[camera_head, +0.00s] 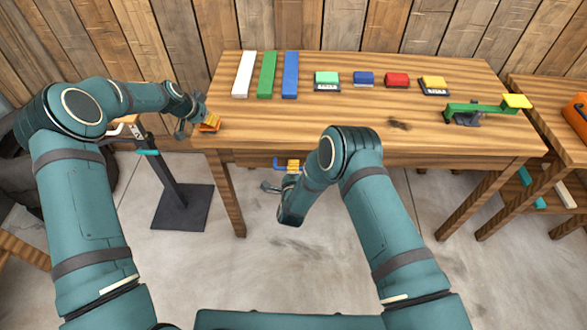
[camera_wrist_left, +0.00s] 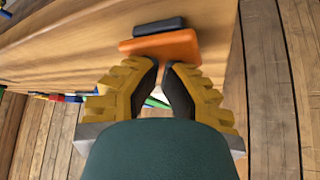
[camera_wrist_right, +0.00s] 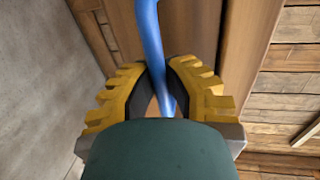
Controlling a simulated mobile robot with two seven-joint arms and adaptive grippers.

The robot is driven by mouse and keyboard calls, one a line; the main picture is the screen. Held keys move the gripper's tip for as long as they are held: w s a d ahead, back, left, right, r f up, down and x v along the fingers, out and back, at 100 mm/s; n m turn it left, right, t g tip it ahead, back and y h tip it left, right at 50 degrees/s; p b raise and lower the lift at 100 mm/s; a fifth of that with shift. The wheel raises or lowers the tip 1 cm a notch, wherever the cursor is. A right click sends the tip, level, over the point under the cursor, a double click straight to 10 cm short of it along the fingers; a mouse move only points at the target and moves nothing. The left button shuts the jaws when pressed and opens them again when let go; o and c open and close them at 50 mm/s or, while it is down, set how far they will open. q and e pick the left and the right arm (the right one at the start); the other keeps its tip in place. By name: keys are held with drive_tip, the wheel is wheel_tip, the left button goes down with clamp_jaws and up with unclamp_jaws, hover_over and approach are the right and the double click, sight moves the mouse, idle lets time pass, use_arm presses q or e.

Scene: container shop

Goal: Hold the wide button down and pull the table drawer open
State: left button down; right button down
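The wide button (camera_wrist_left: 165,46), an orange slab beside a dark bar (camera_wrist_left: 160,26), is at the table's front left corner; its orange also shows in the head view (camera_head: 209,127). My left gripper (camera_head: 207,117) is at this corner with its fingertips together, right at the orange slab's edge; whether it presses it down I cannot tell. The drawer's blue handle (camera_head: 278,163) sticks out below the table's front edge. My right gripper (camera_wrist_right: 160,65) has its fingers closed around this handle (camera_wrist_right: 154,30). The drawer front (camera_wrist_right: 195,25) is brown wood; I cannot tell if it stands out.
White, green and blue bars (camera_head: 267,75) and several small coloured blocks (camera_head: 363,78) stand along the back of the table (camera_head: 330,125). A green lever with a yellow pad (camera_head: 517,101) is at its right. A dark stand (camera_head: 183,205) is below left. The floor in front is clear.

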use_arm(q)
drive_tip(key=shift+s+f, duration=0.1)
use_arm(e)
drive_tip(key=v, duration=0.2)
drive_tip(key=f+v, duration=0.1)
drive_tip(key=v, duration=0.2)
drive_tip(key=shift+s, duration=0.1)
drive_tip(key=c, duration=1)
unclamp_jaws()
drive_tip(key=v, duration=1.2)
